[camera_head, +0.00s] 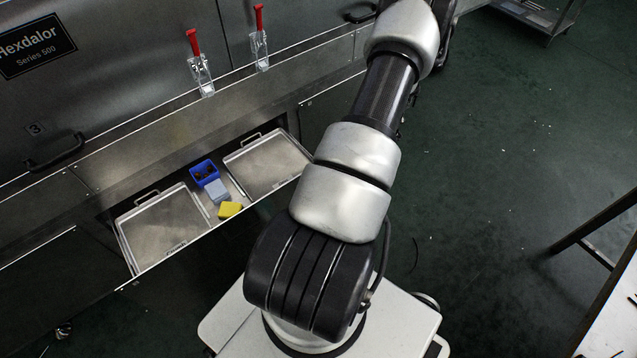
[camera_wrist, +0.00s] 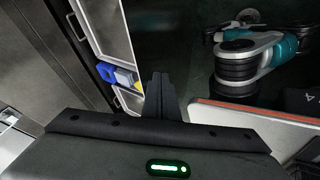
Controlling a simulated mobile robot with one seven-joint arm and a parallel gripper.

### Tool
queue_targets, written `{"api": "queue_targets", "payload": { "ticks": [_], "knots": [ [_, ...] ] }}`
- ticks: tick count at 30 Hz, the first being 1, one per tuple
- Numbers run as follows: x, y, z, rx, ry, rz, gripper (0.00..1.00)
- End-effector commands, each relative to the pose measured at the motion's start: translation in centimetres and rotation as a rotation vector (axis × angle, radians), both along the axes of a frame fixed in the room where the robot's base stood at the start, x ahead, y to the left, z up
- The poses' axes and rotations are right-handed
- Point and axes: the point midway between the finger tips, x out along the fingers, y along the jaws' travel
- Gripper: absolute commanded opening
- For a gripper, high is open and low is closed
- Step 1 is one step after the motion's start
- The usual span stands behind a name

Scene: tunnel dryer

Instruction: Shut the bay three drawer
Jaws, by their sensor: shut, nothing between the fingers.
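My gripper (camera_wrist: 161,82) shows in the wrist view, fingers together and empty. In that picture the fingers overlap the area beside the open drawer; I cannot tell whether they touch it. My gripper is out of sight in the head view.
A black handle (camera_head: 55,154) and two red-handled clamps (camera_head: 194,45) (camera_head: 260,36) are on the dryer's front. A trolley (camera_head: 540,14) stands at the top right and a table (camera_head: 612,305) at the lower right. The dark green floor (camera_head: 490,150) between is mostly clear.

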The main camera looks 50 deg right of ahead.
Motion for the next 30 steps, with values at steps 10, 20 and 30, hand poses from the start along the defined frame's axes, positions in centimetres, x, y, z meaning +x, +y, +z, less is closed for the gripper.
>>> {"api": "queue_targets", "payload": {
  "ticks": [10,20,30],
  "knots": [
    [4.6,0.2,-3.3,-0.004,0.0,0.0,0.0],
    [6.2,-0.3,-3.2,-0.002,0.002,-0.002,0.0],
    [6.4,-0.3,-3.2,-0.002,0.002,-0.002,0.0]
  ]
}}
